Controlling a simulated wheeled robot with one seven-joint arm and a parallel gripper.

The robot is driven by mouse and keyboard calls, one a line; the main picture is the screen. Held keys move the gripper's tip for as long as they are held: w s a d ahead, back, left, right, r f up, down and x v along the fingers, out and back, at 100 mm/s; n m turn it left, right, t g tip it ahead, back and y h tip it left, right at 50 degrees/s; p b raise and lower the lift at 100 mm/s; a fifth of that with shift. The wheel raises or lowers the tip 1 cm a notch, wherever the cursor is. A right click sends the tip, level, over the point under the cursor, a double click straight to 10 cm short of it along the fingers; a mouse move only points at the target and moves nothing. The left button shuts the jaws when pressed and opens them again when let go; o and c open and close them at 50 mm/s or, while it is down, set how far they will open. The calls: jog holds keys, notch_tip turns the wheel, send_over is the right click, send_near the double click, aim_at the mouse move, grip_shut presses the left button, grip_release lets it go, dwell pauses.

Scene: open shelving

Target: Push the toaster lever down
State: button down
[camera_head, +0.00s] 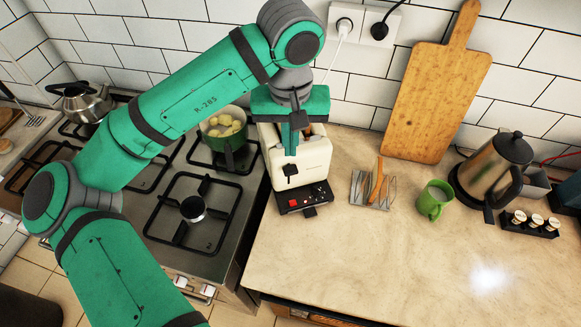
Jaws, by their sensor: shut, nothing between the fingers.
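The cream toaster (317,160) stands on the counter just right of the stove, partly hidden behind my gripper. Its small black lever (290,170) shows on the front face, above a dark control panel (304,197) with a red button. My green gripper (291,152) points down over the front of the toaster, with its fingers shut and empty. The fingertips appear just above the lever in the picture. I cannot tell whether they touch the toaster or how far in front of it they are.
A toast rack (371,192) and a green mug (434,200) stand right of the toaster, with a steel kettle (493,168) beyond. A cutting board (437,85) leans on the wall. A green pot (229,150) sits on the stove at left. The front counter is clear.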

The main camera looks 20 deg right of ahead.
aim_at(290, 174)
jog(key=shift+w+d+f, duration=0.1)
jog(key=shift+w+f, duration=0.05)
jog(key=shift+f, duration=1.6)
jog(key=shift+w+f, duration=0.15)
jog(key=shift+f, duration=1.55)
jog(key=shift+f, duration=0.15)
notch_tip(290, 174, down, 6)
jog(key=shift+f, duration=0.25)
jog(key=shift+s, duration=0.1)
jog(key=shift+s+a+r, duration=0.25)
jog(key=shift+s+a, duration=0.05)
jog(key=shift+s, duration=0.3)
jog(key=shift+s+a+r, duration=0.25)
jog(key=shift+s, duration=0.35)
